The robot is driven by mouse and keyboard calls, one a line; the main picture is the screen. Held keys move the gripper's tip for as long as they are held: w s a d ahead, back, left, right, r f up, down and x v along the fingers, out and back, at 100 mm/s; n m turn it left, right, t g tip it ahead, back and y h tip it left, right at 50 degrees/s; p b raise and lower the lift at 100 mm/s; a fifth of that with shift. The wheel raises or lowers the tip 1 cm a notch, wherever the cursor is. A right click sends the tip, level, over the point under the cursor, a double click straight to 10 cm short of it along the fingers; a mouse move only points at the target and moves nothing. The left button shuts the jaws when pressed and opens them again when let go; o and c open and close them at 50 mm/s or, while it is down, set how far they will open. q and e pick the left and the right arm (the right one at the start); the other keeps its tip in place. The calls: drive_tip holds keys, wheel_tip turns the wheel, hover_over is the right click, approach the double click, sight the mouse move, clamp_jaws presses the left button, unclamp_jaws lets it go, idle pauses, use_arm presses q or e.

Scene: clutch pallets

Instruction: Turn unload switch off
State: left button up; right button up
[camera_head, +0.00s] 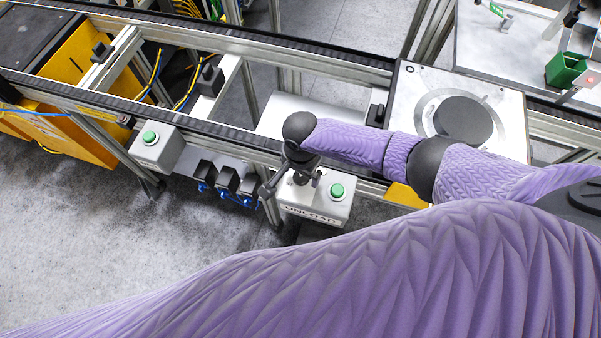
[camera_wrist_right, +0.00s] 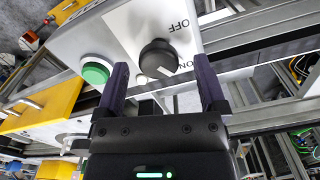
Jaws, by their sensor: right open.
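The grey unload switch box (camera_head: 326,209) hangs on the near side of the conveyor frame, with an UNLOAD label and a green button (camera_head: 337,191). In the right wrist view its black rotary knob (camera_wrist_right: 158,55) stands beside the green button (camera_wrist_right: 96,72). The knob's white mark shows on the side near the ON print; OFF is printed on the other side. My right gripper (camera_head: 291,186) is over the box. In the wrist view its fingers (camera_wrist_right: 162,88) are open, one on each side of the knob and apart from it. My left gripper is out of view.
A similar grey box (camera_head: 157,149) with a green button is to the left. Several black connectors with blue fittings (camera_head: 227,181) sit between the boxes. The conveyor rail (camera_head: 220,130) runs behind. A plate with a dark disc (camera_head: 463,118) is at right. Grey floor is clear at lower left.

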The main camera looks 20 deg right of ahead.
drive_tip(key=shift+f, duration=0.5)
drive_tip(key=shift+s, duration=0.1)
clamp_jaws()
drive_tip(key=shift+r, duration=0.1)
